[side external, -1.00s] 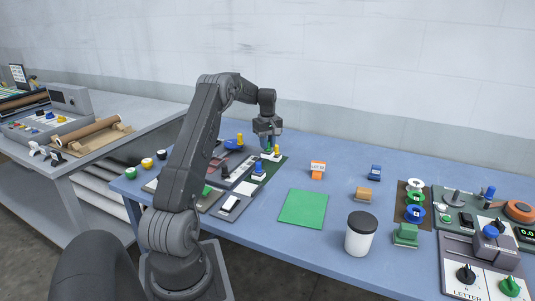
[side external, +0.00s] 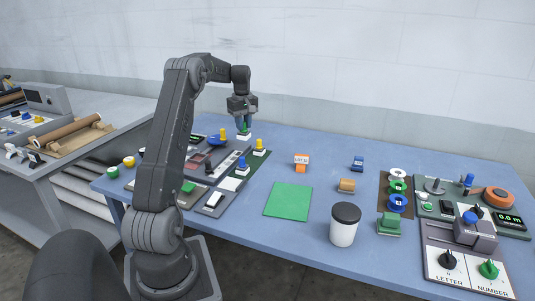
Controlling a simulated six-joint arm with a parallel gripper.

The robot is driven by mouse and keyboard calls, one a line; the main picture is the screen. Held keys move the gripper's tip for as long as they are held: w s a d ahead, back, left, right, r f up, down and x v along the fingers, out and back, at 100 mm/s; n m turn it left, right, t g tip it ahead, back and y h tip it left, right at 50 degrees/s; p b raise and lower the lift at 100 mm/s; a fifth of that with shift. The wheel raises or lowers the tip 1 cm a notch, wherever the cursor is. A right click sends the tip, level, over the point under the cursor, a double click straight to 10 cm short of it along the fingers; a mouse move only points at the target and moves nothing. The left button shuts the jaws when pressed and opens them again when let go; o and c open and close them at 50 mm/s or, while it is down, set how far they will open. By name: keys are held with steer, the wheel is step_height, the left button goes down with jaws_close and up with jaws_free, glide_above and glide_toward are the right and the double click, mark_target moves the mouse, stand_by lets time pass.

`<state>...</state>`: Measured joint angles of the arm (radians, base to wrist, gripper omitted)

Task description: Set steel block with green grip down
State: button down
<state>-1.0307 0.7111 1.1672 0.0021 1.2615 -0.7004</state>
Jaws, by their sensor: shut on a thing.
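The steel block with green grip (side external: 244,136) hangs under my gripper (side external: 243,124), towards the back of the blue table. My gripper is shut on its green grip, which is partly hidden between the fingers. The block looks upright and seems raised above the surface. A block with a yellow grip (side external: 259,147) stands just right of and below it in the picture. A block with a blue grip (side external: 242,168) stands nearer the front. Both stand on a dark green strip (side external: 261,159).
A green mat (side external: 288,200) lies bare right of the blocks. Spools (side external: 397,188) and control panels fill the right end. Open table lies between.

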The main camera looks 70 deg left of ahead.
steer(key=shift+w+d+f, duration=0.5)
steer(key=shift+w+f, duration=1.3)
steer(key=shift+w, duration=0.05)
steer(key=shift+w+d+f, duration=0.55)
steer(key=shift+w+f, duration=1.25)
steer(key=shift+f, duration=0.05)
steer(key=shift+w+d+f, duration=0.5)
steer(key=shift+w+f, duration=1.3)
steer(key=shift+w, duration=0.05)
steer(key=shift+f, duration=0.1)
steer(key=c, duration=1)
jaws_free()
steer(key=shift+f, duration=0.1)
